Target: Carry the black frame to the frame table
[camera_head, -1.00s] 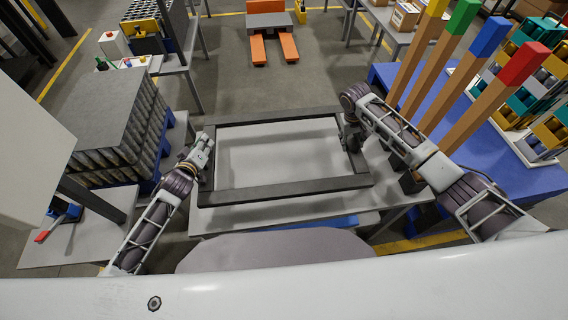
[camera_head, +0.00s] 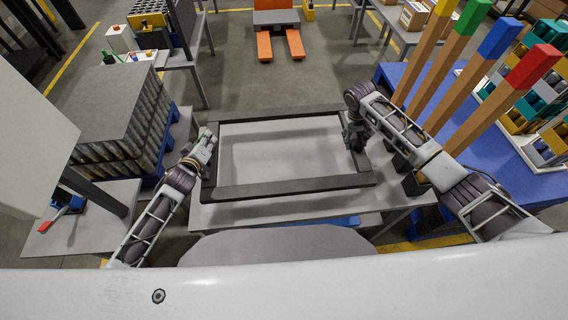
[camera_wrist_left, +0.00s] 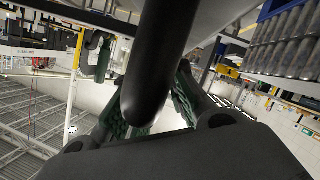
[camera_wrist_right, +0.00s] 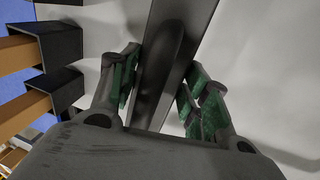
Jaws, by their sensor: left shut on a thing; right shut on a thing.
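The black frame (camera_head: 290,188) is a large dark rectangle in the middle of the head view, held about level over a light grey table (camera_head: 285,216). My left gripper (camera_head: 207,150) is shut on its left side, and my right gripper (camera_head: 354,132) is shut on its right side. In the left wrist view a dark bar of the frame (camera_wrist_left: 155,70) lies between the fingers. In the right wrist view the frame bar (camera_wrist_right: 172,60) runs between the green-padded fingers. The gap between frame and table is hard to judge.
Several wooden posts with coloured tops (camera_head: 490,45) rise right of my right arm, beside a blue table (camera_head: 490,150). A pallet of stacked cans (camera_head: 125,120) stands at the left. An orange pallet truck (camera_head: 280,42) is at the back, with open floor before it.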

